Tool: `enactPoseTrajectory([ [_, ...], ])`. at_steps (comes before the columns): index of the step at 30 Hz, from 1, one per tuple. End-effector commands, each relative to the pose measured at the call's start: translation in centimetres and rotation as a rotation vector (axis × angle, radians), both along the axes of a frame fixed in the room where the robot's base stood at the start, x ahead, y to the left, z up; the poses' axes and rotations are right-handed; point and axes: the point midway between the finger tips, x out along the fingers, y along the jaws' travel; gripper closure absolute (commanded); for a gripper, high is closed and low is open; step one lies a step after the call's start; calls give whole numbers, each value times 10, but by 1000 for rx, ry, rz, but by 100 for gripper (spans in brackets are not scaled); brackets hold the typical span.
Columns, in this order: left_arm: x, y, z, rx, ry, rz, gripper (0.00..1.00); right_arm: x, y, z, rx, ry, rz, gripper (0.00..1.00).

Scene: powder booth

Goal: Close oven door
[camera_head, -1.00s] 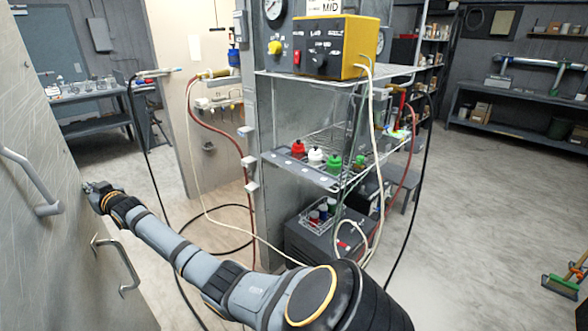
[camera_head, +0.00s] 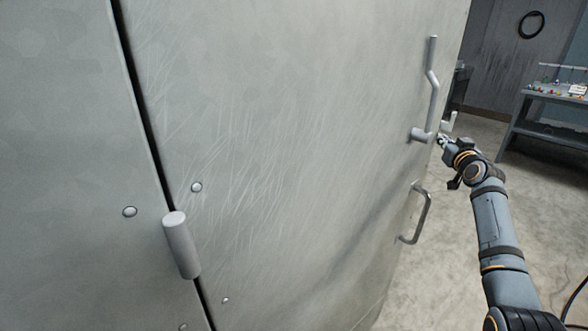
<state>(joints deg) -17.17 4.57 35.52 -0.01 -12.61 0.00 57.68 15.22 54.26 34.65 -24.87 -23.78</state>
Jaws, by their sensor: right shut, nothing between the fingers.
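The oven door (camera_head: 290,140) is a large scratched grey metal panel that fills the middle of the head view. A dark vertical gap and a cylindrical hinge (camera_head: 181,245) run along its left side. Near its right edge are a long cranked lever handle (camera_head: 431,90) and a lower bent pull handle (camera_head: 423,215). My right gripper (camera_head: 441,140) is shut and empty at the door's right edge, beside the lower end of the lever. Whether it touches the door is not clear. My left gripper is out of view.
A grey panel (camera_head: 70,180) stands left of the gap. Open concrete floor (camera_head: 455,215) lies right of the door. A workbench (camera_head: 545,105) with small items stands at the back right, and a black cable shows at the lower right.

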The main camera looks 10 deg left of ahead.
Motion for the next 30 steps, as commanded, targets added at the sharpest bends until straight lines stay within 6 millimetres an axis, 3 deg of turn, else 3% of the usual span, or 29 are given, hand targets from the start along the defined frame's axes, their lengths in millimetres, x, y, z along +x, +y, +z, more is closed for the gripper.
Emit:
enactPoseTrajectory([
  [6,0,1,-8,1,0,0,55,3,8,0,2,-1,15,100],
  [30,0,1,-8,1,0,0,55,4,12,7,5,-12,21,100],
])
